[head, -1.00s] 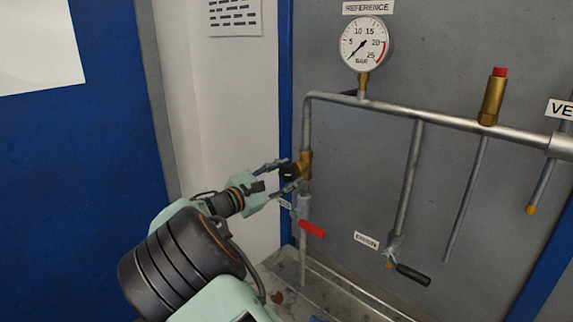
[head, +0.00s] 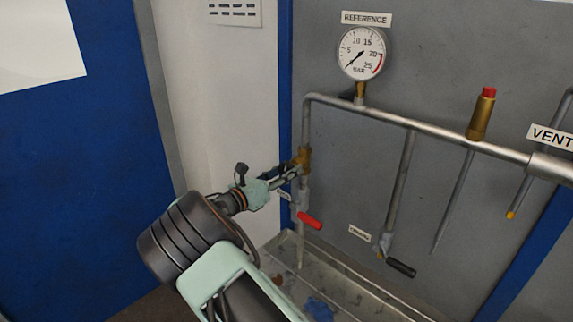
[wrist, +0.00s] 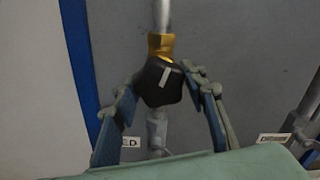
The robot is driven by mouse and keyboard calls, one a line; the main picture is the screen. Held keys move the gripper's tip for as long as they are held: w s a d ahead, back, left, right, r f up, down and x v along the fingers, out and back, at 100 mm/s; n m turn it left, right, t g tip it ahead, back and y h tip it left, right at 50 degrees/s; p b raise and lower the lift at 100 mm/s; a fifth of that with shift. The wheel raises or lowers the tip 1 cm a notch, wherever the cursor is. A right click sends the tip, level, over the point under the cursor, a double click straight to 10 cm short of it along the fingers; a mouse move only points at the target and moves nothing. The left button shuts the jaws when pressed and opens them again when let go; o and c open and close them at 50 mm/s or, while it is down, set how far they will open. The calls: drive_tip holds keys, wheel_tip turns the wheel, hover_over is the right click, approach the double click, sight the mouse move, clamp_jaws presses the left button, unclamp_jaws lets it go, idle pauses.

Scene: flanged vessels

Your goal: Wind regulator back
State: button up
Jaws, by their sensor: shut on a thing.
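The regulator is a brass body (head: 305,158) on the vertical pipe at the left of the panel. Its black knob (wrist: 158,84) faces the wrist camera and carries a white mark, tilted slightly off upright. My gripper (head: 292,171) reaches it from the left and is shut on the knob. In the wrist view one finger (wrist: 122,118) lies on the knob's left side and the other (wrist: 209,105) on its right. In the head view the fingers mostly hide the knob. The reference gauge (head: 361,53) above has its needle pointing down-left, at the low end.
A red-handled valve (head: 309,220) sits just below the regulator. A black-handled drain valve (head: 400,267) is to the right. A brass relief valve with a red cap (head: 482,114) stands on the horizontal pipe. A metal tray (head: 330,285) lies below.

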drive_tip(key=shift+n+p, duration=0.7)
drive_tip(key=shift+n, duration=1)
drive_tip(key=o, duration=1.2)
drive_tip(key=v, duration=1.2)
